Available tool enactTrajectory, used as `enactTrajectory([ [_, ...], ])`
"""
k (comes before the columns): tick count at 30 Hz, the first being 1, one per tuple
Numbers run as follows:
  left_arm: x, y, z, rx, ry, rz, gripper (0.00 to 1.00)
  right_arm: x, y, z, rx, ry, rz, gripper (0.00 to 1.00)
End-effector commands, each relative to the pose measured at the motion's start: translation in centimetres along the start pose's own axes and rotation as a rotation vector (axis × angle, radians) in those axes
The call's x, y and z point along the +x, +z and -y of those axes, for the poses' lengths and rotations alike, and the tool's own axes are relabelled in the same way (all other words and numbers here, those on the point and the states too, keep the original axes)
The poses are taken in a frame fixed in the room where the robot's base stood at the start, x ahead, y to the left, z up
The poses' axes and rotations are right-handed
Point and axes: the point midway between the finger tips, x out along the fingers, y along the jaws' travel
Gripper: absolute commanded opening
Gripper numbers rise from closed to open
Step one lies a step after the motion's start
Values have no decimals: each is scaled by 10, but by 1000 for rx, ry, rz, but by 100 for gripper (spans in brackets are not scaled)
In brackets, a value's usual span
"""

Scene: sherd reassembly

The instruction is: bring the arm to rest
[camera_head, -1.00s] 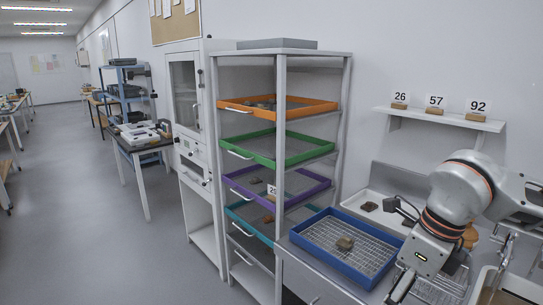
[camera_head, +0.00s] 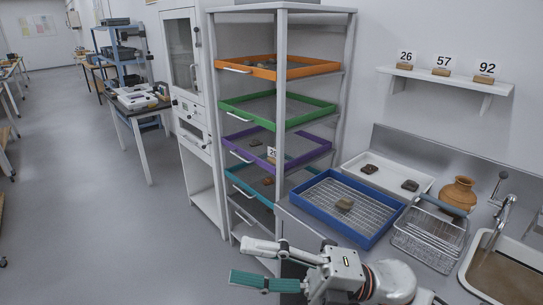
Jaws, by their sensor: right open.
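My right gripper (camera_head: 240,261) is at the bottom middle of the head view, in front of the drawer rack. Its two fingers point left and stand apart, with nothing between them. One finger pad shows teal. My right arm (camera_head: 390,283) comes in from the lower right. My left gripper is not in view.
A blue tray (camera_head: 370,240) with a wire mesh and one brown sherd (camera_head: 344,204) lies on the counter behind my arm. A white tray (camera_head: 424,178) with two sherds, a wire basket (camera_head: 429,258), a clay pot (camera_head: 459,193) and a sink (camera_head: 470,280) are right of it. The rack (camera_head: 283,130) holds coloured trays. Open floor lies left.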

Motion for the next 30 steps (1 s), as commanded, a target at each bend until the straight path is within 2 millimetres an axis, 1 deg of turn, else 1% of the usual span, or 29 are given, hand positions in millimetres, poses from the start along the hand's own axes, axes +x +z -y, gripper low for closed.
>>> enactTrajectory([
  [1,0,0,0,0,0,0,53,-6,12,4,77,60,93,52],
  [2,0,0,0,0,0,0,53,-11,21,5,119,92,148,52],
  [3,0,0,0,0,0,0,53,-19,33,10,175,132,225,52],
  [5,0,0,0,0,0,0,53,-35,50,20,263,186,342,52],
  [6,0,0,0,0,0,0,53,-48,60,29,322,216,421,52],
  [8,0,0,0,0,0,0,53,-71,74,48,414,258,544,52],
  [9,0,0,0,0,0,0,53,-87,80,62,478,281,626,52],
  [11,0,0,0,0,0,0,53,-115,87,88,575,311,752,52],
  [12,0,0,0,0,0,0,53,-135,88,108,640,325,837,52],
  [14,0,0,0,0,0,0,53,-164,86,138,735,342,956,52],
  [15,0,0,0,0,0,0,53,-183,81,158,795,348,1031,52],
  [17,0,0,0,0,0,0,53,-210,70,188,882,354,1138,52],
  [18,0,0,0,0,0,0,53,-227,60,208,940,356,1206,52],
  [20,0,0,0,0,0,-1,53,-252,42,236,1021,354,1304,52],
  [21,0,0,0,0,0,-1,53,-267,28,254,1074,351,1366,52],
  [23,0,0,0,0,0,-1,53,-287,6,278,1147,345,1450,52],
  [24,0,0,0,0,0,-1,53,-299,-9,292,1191,339,1501,52],
  [27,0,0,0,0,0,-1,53,-322,-43,320,1284,326,1603,52],
  [30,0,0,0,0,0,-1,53,-336,-67,336,1344,316,1667,52],
])
